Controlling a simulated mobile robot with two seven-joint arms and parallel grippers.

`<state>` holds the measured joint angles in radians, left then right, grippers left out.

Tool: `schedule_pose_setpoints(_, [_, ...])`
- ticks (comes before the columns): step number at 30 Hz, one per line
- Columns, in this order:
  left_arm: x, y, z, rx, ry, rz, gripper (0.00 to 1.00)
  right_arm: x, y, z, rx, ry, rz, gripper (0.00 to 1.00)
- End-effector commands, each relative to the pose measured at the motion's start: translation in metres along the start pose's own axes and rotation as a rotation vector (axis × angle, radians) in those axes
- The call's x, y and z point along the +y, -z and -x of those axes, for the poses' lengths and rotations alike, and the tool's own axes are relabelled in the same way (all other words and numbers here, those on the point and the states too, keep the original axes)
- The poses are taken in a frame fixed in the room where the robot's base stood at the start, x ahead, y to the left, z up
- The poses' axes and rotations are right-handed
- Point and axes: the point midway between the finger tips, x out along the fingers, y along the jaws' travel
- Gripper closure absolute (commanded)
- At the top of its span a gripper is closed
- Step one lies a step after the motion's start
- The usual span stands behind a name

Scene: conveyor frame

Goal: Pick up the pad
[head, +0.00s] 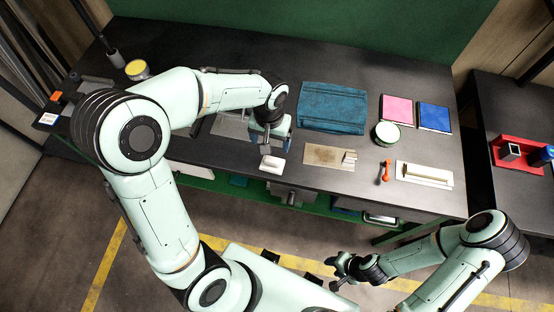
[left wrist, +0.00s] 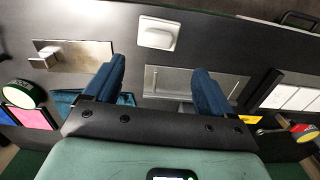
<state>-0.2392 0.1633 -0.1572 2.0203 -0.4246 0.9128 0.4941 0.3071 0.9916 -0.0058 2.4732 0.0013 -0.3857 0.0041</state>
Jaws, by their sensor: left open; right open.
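A small white rounded block (head: 271,163), which may be the pad, lies at the front edge of the dark bench. It also shows in the left wrist view (left wrist: 158,33), beyond the fingertips and apart from them. My left gripper (head: 268,140) is above the bench just behind the block; its blue fingers (left wrist: 159,68) are open with nothing held between them. A pink flat square (head: 397,110) and a blue flat square (head: 434,117) lie side by side at the right. My right gripper (head: 338,272) is open and low, in front of the bench, away from these things.
A grey plate (head: 230,125) lies under my left arm. A folded teal cloth (head: 332,106), a brown board (head: 322,157), a round tin (head: 387,133), an orange-red tool (head: 384,172) and a white tray (head: 424,174) are to the right. A red holder (head: 519,153) stands on the side table.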

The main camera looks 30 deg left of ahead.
Motion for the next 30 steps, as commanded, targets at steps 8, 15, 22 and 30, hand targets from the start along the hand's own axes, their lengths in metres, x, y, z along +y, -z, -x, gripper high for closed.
schedule_pose_setpoints(8, [0.000, -0.001, -0.050, -0.003, 0.001, 0.001, 0.16, 0.003, -0.004, -0.006, -0.005, -0.002, -0.002, 0.57])
schedule_pose_setpoints(15, [0.002, -0.002, -0.068, -0.004, 0.001, -0.001, 0.16, 0.003, -0.003, -0.005, -0.005, -0.002, -0.002, 0.57])
schedule_pose_setpoints(22, [0.004, -0.004, -0.101, -0.003, 0.001, -0.001, 0.16, 0.003, -0.003, -0.005, -0.004, -0.002, -0.002, 0.57])
schedule_pose_setpoints(30, [0.004, -0.003, -0.108, 0.000, 0.000, 0.000, 0.16, 0.003, -0.003, -0.005, -0.004, -0.002, -0.002, 0.57])
